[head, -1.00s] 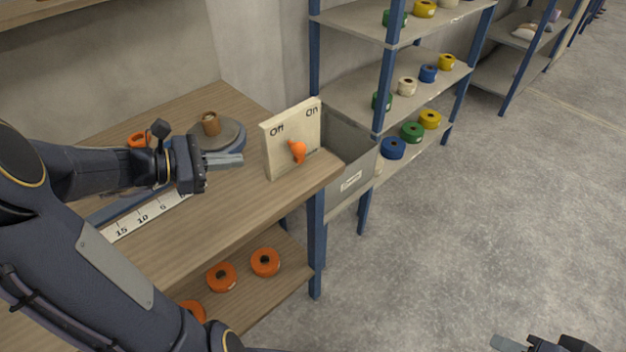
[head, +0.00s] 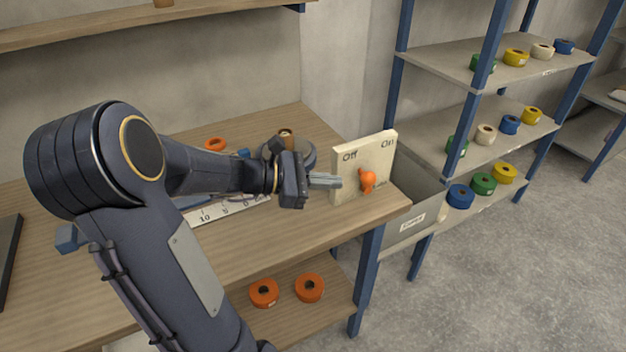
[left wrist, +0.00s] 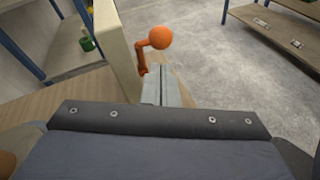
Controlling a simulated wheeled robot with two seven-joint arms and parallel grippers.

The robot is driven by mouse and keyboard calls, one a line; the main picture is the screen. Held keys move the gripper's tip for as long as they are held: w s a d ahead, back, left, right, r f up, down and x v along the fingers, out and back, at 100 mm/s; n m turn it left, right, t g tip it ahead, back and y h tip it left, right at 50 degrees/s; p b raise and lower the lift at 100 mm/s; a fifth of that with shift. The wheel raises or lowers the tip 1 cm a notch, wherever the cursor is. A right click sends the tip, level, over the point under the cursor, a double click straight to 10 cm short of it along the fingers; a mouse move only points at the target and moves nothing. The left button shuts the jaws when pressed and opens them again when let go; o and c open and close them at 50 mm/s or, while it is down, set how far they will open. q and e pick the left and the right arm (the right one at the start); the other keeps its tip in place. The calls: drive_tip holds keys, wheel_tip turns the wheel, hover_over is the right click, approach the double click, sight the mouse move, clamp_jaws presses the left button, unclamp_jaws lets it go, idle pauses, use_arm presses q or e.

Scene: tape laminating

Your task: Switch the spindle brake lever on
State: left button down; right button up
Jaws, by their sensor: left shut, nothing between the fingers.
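The spindle brake lever (head: 367,180) is orange with a round knob. It is mounted low on the front of a cream panel (head: 349,178) marked "Off" at left and "On" at right. My left gripper (head: 338,181) is shut and empty, just left of the lever, in front of the panel's left part. In the left wrist view the lever (left wrist: 142,58) and its knob stand just beyond the shut fingertips (left wrist: 160,70), beside the panel edge (left wrist: 118,50). I cannot tell whether the fingers touch the lever. My right gripper is not in view.
A wooden bench (head: 300,232) carries a white ruler (head: 228,210) and a round spindle base behind my left wrist. Shelves (head: 500,135) with coloured tape rolls stand right, and open floor lies in front.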

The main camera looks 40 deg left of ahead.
sight(366, 183)
use_arm(q)
drive_tip(key=shift+x, duration=1.95)
drive_tip(key=r+g+p, duration=0.1)
drive_tip(key=p, duration=0.3)
drive_tip(key=shift+w+d+y, duration=0.15)
drive_tip(key=shift+w+y, duration=0.15)
drive_tip(key=shift+w, duration=0.1)
drive_tip(key=shift+p, duration=0.3)
